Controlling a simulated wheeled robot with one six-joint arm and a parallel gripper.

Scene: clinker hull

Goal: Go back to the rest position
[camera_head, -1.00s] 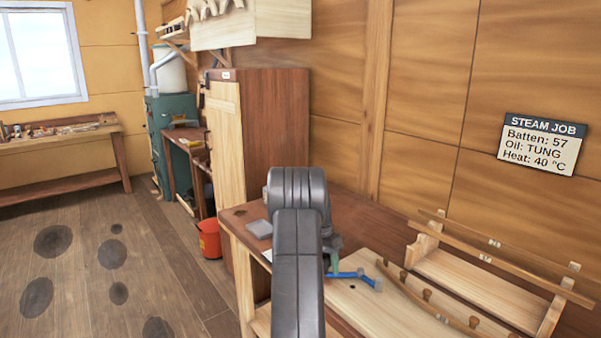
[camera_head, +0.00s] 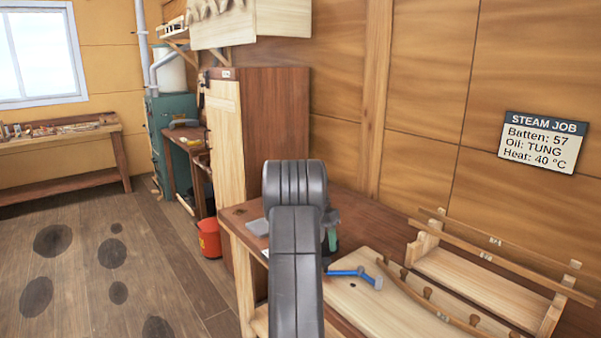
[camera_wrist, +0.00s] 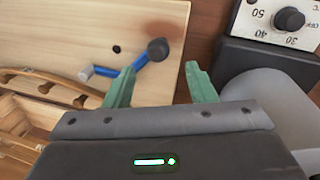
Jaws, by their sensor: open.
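My gripper (camera_wrist: 161,88) shows in the wrist view with its two green fingers spread apart and nothing between them. It is above the brown workbench (camera_head: 235,215). A blue-handled tool with a grey round end (camera_wrist: 157,50) lies on a pale board (camera_wrist: 60,30) beyond the left finger. In the head view this blue tool (camera_head: 350,273) lies just right of my arm. My arm hides most of the gripper there; only a bit of green finger shows beside it.
A dial box (camera_wrist: 285,20) and a rounded grey object (camera_wrist: 265,100) are close to the right finger. A wooden rack with battens (camera_head: 490,270) stands on the right. A sign (camera_head: 541,143) hangs on the wall. A red bucket (camera_head: 209,238) stands on the floor, which is open at left.

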